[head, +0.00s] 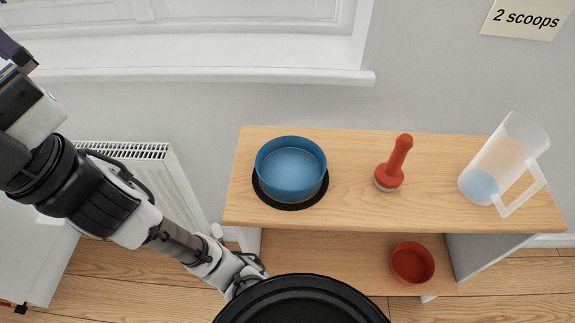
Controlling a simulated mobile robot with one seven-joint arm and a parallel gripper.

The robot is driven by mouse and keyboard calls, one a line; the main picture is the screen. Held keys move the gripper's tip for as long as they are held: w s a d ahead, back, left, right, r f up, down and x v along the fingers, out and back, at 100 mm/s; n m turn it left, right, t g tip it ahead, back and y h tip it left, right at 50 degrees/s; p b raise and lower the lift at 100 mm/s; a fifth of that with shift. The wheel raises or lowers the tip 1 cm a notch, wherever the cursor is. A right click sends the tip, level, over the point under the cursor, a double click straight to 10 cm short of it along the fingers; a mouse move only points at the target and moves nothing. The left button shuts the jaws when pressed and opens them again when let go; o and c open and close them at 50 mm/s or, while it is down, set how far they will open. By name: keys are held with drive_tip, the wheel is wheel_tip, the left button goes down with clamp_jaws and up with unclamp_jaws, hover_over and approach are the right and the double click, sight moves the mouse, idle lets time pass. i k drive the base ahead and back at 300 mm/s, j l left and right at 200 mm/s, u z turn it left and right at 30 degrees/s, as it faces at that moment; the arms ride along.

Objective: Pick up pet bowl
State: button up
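A blue bowl (290,168) sits upright on a round black mat (261,195) on the left part of the wooden shelf top. It looks empty. A smaller red bowl (412,262) sits on the lower shelf, under the right half of the top. The picture does not show which one is the pet bowl. My arm runs along the left side, well apart from both bowls. Its end (17,55) seems to be at the upper left edge, partly cut off. The fingers cannot be made out, and nothing is seen held.
A red-handled tool (396,163) stands right of the blue bowl. A radiator (150,180) and a window sill (220,75) are at the left and back. A note (525,18) reads "2 scoops".

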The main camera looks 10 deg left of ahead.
sight(289, 168)
drive_tip(key=j+z, duration=0.15)
drive_tip(key=j, duration=0.55)
drive_tip(key=k+j+z, duration=0.2)
drive_tip(key=j, duration=0.45)
drive_tip(key=j+z, duration=0.15)
drive_tip(key=j, duration=0.55)
